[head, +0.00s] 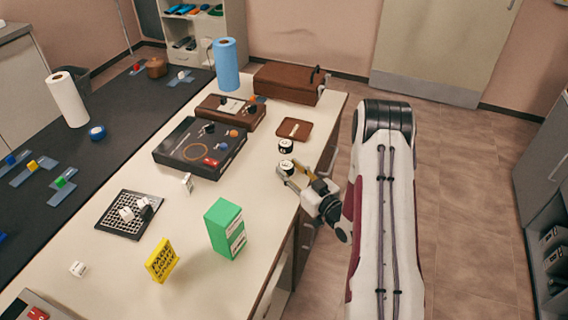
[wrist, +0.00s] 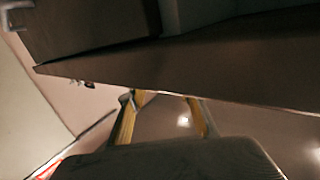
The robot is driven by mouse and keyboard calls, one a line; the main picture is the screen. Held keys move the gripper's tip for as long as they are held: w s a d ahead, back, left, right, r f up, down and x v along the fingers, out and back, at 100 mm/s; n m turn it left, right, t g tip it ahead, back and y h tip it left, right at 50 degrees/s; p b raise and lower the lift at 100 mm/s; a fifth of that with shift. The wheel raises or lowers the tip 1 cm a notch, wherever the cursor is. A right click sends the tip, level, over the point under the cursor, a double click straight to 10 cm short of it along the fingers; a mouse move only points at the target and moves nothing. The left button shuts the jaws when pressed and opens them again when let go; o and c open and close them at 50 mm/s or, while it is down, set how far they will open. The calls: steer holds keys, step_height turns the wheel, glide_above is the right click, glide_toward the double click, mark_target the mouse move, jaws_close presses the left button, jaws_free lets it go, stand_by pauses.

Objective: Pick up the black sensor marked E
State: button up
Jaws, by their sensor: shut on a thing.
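Two small black round sensors with white tops stand out near the right edge of the bench in the head view. The farther sensor (head: 286,146) sits on the bench top, apart from my gripper. The nearer sensor (head: 286,166) is between the fingers of my gripper (head: 288,173), which is shut on it at the bench's edge. The letters on both are too small to read. In the wrist view the yellow-sided fingers of my gripper (wrist: 163,98) show apart, but the sensor cannot be made out there.
A brown tray (head: 294,129) lies just beyond the sensors. A black panel (head: 199,148) and a brown box (head: 231,112) stand to the left. A green box (head: 226,228) and a yellow sign (head: 161,260) stand nearer. Open floor (head: 463,170) lies right of the bench.

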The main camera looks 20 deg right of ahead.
steer(key=f+v, duration=0.1)
steer(key=v, duration=2.6)
steer(key=shift+f, duration=0.25)
steer(key=shift+s, duration=0.1)
